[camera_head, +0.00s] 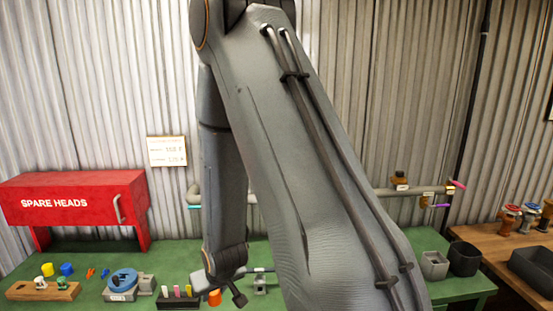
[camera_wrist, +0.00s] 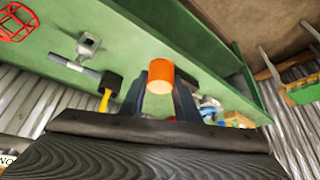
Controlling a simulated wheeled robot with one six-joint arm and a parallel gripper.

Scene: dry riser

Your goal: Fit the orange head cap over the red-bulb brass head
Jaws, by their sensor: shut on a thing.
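The orange head cap (camera_wrist: 160,76) is a short cylinder held at the tips of my gripper (camera_wrist: 160,88) in the wrist view. The dark fingers are shut on its two sides. In the head view the cap (camera_head: 214,298) shows low near the bottom edge, just over or in front of the green bench, beside my gripper (camera_head: 222,290). A small brass-coloured fitting (camera_head: 425,201) hangs below the wall pipe at the right. Its bulb colour is too small to tell, so I cannot pick out the red-bulb brass head.
The grey pipe (camera_head: 350,194) runs along the corrugated wall, partly hidden by my arm. A red wire cage (camera_wrist: 15,20) shows in the wrist view.

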